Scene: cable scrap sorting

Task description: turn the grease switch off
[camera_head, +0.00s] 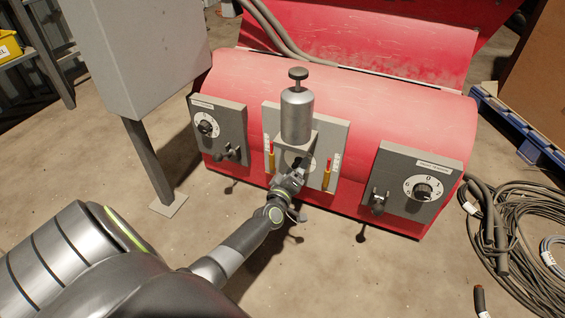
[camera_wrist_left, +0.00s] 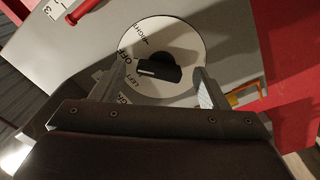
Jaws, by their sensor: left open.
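The grease switch is a black knob (camera_wrist_left: 157,70) on a round white dial (camera_wrist_left: 188,40) in the left wrist view. The words RIGHT, OFF and LEFT run down the dial's left side. A pale mark shows on the knob's left part; I cannot tell exactly which word it points to. My left gripper (camera_head: 300,170) is at the middle panel (camera_head: 335,130), below the grey canister, and hides most of the dial in the head view. Its fingers (camera_wrist_left: 160,82) are open, one on each side of the knob; contact is not clear. My right gripper is out of view.
The grey canister (camera_head: 297,115) with a black top stands just above the gripper. Red-and-yellow sticks (camera_head: 328,174) flank the dial. Other dial panels sit at left (camera_head: 206,124) and right (camera_head: 423,189) on the red machine (camera_head: 400,105). Cables (camera_head: 520,235) lie on the right floor.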

